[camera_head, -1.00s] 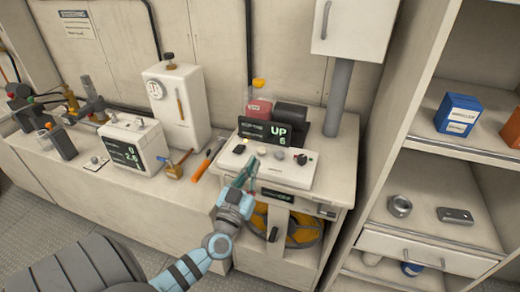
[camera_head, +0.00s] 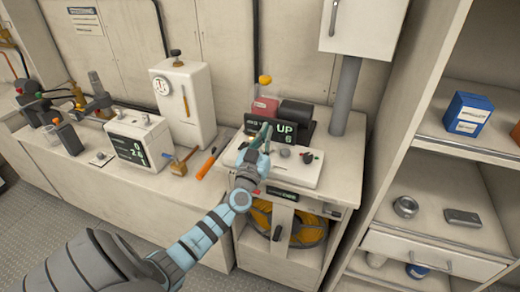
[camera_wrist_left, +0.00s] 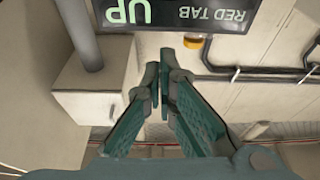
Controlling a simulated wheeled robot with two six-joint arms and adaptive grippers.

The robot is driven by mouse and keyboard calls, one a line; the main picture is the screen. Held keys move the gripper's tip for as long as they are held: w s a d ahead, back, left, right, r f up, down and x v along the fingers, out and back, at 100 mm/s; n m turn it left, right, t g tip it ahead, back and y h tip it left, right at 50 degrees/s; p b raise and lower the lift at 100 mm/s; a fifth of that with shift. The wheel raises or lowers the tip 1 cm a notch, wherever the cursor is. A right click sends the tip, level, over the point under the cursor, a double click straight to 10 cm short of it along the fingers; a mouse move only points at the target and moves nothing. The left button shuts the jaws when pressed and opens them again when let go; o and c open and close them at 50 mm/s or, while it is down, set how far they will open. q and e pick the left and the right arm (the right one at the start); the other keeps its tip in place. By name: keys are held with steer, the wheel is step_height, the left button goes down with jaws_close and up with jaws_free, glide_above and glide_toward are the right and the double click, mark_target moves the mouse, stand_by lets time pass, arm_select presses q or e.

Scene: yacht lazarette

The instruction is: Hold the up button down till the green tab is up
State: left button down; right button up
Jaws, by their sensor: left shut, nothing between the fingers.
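A white control panel (camera_head: 297,176) with a few small knobs or buttons lies on the counter; a dark green button (camera_head: 307,157) shows at its right. In the wrist view the display (camera_wrist_left: 185,14) appears upside down and reads "RED TAB" and "UP". My left gripper (camera_head: 265,133) is shut and empty, above the panel's left part in front of the display, hiding the controls there. Its fingertips (camera_wrist_left: 164,72) come close together in the wrist view. I cannot tell whether they touch a button. No green tab is clearly visible.
A red block (camera_head: 264,107) and a dark block (camera_head: 297,113) stand behind the display. A grey pipe (camera_head: 345,95) rises at right. An orange-handled tool (camera_head: 206,166) and a white meter box (camera_head: 140,140) are left. Open shelves (camera_head: 435,215) flank the right side.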

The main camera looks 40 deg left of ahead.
arm_select(q)
steer(key=f, duration=0.1)
steer(key=f+b, duration=0.1)
steer(key=f, duration=0.1)
steer(key=f+b, duration=0.1)
steer(key=shift+s+d+f, duration=0.1)
steer(key=shift+s+f, duration=0.05)
steer(key=shift+s, duration=0.1)
arm_select(e)
step_height(320, 180, down, 3)
steer(key=shift+f, duration=0.2)
